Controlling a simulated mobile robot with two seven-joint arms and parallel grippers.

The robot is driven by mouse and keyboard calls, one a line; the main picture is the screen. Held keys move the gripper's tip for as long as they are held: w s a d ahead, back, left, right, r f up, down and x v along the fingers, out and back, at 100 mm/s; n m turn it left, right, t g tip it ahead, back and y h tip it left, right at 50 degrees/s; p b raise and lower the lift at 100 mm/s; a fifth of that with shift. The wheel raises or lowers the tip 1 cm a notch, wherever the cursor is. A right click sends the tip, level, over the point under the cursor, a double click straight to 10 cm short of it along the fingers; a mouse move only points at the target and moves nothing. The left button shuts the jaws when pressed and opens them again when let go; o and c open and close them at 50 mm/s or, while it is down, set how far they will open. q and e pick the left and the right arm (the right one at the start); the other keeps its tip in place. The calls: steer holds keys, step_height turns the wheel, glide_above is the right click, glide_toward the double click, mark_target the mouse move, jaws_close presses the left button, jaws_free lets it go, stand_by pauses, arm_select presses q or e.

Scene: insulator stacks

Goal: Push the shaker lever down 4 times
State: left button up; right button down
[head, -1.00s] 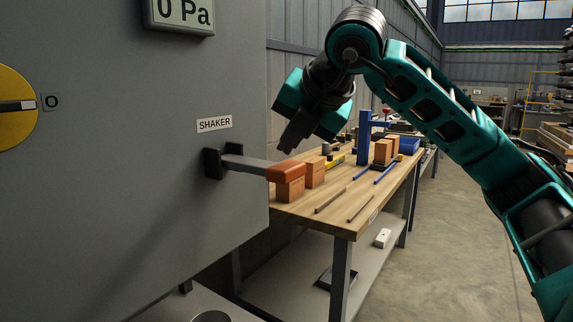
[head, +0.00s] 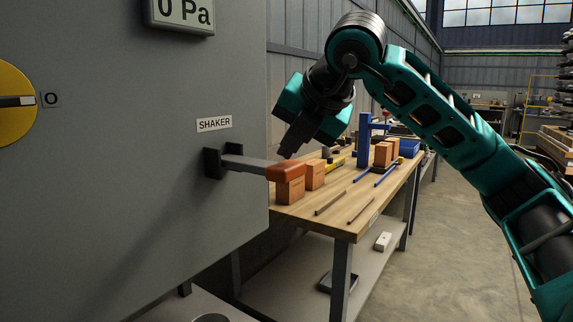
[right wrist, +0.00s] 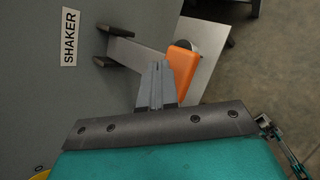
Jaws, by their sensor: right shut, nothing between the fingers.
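The shaker lever (head: 247,164) sticks out to the right from the grey cabinet under the SHAKER label (head: 214,124). It has a grey bar and an orange end grip (head: 286,171), and it stands about level. My right gripper (head: 287,154) is shut and empty, pointing down just above the orange grip; I cannot tell whether it touches. In the right wrist view the shut fingers (right wrist: 158,68) lie over the lever bar (right wrist: 133,52) beside the orange grip (right wrist: 181,70). My left gripper is not in view.
The grey cabinet (head: 110,200) fills the left, with a yellow dial (head: 14,122) and a pressure display (head: 180,14) reading 0 Pa. Behind the lever, a wooden workbench (head: 340,215) holds brown blocks (head: 315,174), a blue stand (head: 364,140) and rods. Open floor lies right.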

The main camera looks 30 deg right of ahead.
mark_target(292, 166)
steer(key=shift+f+b, duration=0.4)
steer(key=shift+f, duration=0.1)
steer(key=shift+f+b, duration=0.55)
steer(key=shift+f, duration=0.05)
stand_by(0.6)
steer(key=shift+f+b, duration=0.3)
steer(key=shift+f, duration=0.05)
steer(key=shift+f+b, duration=0.5)
steer(key=shift+f, duration=0.05)
stand_by(0.5)
steer(key=shift+f+b, duration=0.6)
steer(key=shift+f, duration=0.1)
stand_by(0.5)
stand_by(0.5)
steer(key=shift+r, duration=0.1)
steer(key=shift+r+p, duration=2.4)
steer(key=shift+r, duration=0.65)
